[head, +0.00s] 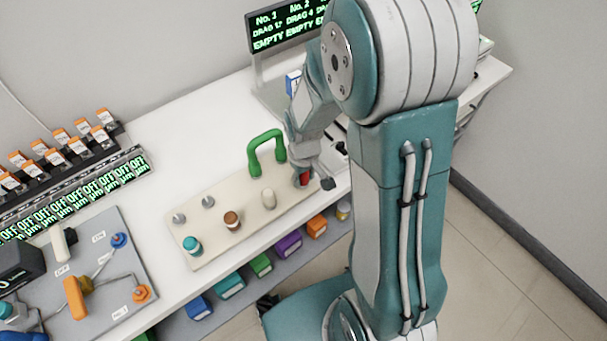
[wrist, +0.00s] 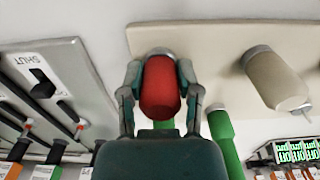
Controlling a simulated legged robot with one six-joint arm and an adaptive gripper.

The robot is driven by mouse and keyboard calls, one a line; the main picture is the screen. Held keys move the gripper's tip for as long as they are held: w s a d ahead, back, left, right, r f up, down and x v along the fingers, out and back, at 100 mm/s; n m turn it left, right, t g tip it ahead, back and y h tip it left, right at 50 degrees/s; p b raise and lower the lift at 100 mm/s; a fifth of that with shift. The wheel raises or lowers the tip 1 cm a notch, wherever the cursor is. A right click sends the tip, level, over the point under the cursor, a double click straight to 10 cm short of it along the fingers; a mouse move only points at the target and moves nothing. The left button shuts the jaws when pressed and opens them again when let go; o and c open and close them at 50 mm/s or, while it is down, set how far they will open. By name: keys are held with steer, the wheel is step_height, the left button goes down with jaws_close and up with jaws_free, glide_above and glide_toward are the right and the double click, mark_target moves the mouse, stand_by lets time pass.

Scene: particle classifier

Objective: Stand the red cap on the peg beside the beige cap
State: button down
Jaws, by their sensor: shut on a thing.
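The red cap (wrist: 160,90) is between the two fingers of my gripper (wrist: 160,78), which is shut on it. In the wrist view a grey round part, apparently a peg or its base, shows at the cap's far end, against the beige board (wrist: 208,40). I cannot tell whether the cap is fully seated. In the head view the red cap (head: 304,179) is partly hidden by my gripper (head: 306,178) at the board's right end. The beige cap (head: 268,199) stands beside it on the board; it also shows in the wrist view (wrist: 275,80).
A brown cap (head: 232,219) and a teal cap (head: 192,245) stand further left on the board. Two bare pegs (head: 180,218) (head: 208,202) are behind them. A switch panel (wrist: 60,85) lies left in the wrist view.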

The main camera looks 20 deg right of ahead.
steer(key=shift+f, duration=0.15)
steer(key=shift+c, duration=1.1)
jaws_free()
step_height(320, 180, up, 11)
steer(key=shift+r, duration=0.5)
